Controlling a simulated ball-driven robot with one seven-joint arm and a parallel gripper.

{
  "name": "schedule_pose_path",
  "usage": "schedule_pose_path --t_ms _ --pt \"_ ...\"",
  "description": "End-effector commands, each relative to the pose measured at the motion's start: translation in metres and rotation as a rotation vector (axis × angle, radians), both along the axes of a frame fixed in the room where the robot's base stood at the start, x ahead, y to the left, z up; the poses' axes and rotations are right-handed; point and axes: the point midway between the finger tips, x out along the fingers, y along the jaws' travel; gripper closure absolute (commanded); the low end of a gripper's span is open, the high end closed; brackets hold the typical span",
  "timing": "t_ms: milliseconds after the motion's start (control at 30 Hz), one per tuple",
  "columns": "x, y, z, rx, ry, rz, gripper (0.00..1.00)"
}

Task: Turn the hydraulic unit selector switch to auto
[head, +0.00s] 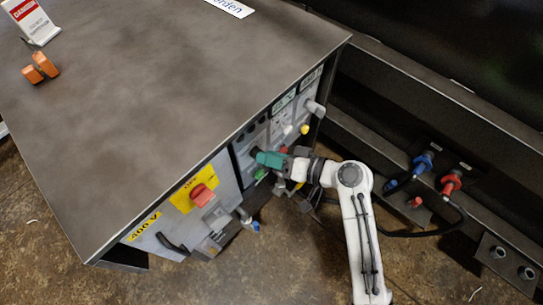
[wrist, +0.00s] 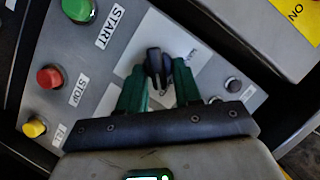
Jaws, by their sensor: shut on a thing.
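The black selector switch (wrist: 154,58) sits on a pale plate of the grey control panel (wrist: 120,82) in the wrist view. My gripper (wrist: 159,76) has its two green fingers on either side of the switch knob and is shut on it. In the head view my gripper (head: 268,159) reaches the front panel of the dark cabinet from the right, and it hides the switch there. A small label beside the switch is too blurred to read, so I cannot tell which setting the knob points to.
A green START button (wrist: 76,9), a red STOP button (wrist: 49,77) and a yellow button (wrist: 34,127) lie left of the fingers. A black button (wrist: 233,85) is to the right. A red main switch (head: 201,195) stands out from the cabinet (head: 180,90).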

Motion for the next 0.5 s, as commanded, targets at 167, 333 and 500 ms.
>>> schedule_pose_path --t_ms 167,333,500 --pt "-0.0009 -0.0006 -0.0018 -0.002 0.004 0.0 0.97" --pt "-0.0008 -0.0006 -0.0016 -0.002 0.004 -0.001 0.61" --pt "-0.0005 -0.0005 -0.0009 -0.001 0.001 0.0 0.61"
